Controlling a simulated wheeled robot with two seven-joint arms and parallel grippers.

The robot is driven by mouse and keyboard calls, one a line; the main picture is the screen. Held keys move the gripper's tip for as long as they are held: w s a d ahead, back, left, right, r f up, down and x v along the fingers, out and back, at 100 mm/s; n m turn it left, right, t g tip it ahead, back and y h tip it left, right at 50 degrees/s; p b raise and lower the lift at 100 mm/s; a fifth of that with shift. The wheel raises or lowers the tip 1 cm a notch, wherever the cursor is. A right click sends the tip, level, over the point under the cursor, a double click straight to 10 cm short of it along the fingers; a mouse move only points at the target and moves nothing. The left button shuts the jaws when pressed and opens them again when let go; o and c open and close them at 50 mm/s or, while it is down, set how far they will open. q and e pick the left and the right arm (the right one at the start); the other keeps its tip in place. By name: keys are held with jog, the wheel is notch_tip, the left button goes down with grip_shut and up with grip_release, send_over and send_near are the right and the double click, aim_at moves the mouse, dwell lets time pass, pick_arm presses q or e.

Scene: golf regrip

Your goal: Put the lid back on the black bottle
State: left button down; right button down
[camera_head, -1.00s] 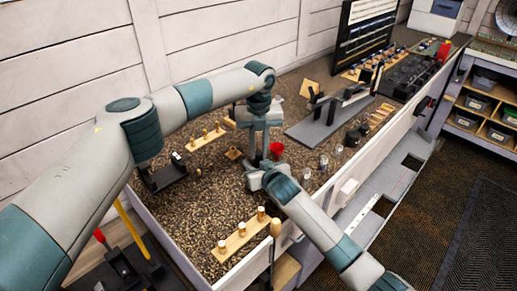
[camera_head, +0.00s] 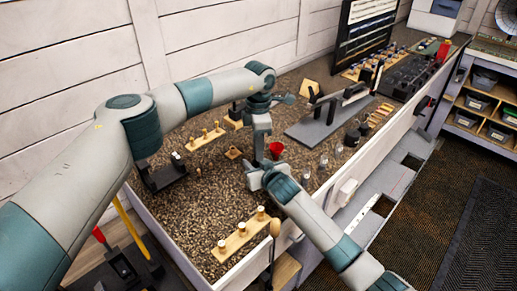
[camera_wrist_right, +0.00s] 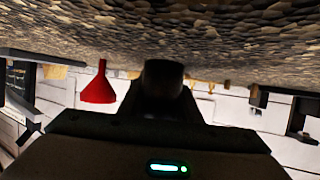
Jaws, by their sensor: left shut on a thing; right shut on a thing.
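My left gripper (camera_head: 259,153) points straight down just above the tip of my right gripper (camera_head: 254,181). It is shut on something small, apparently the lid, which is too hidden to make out. My right gripper is low over the gravel-like surface and shut on a dark upright thing, apparently the black bottle. In the right wrist view, which is upside down, the black bottle (camera_wrist_right: 162,78) shows as a dark cylinder in the middle, in front of the gripper body. From the head view it is mostly hidden by the two grippers, so I cannot tell whether lid and bottle touch.
A red funnel (camera_head: 276,149) stands close to the right of the grippers. Several small bottles (camera_head: 338,150) line the bench's right side. A wooden strip with pegs (camera_head: 242,234) lies in front, another (camera_head: 206,137) behind.

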pick_arm(q)
jog(key=shift+m, duration=0.4)
jog(key=c, duration=1.5)
grip_release()
jog(key=shift+c, duration=0.2)
jog(key=shift+r, duration=0.1)
notch_tip(320, 180, up, 12)
pick_arm(e)
jog(key=c, duration=1.2)
grip_release()
jog(key=shift+s, duration=0.15)
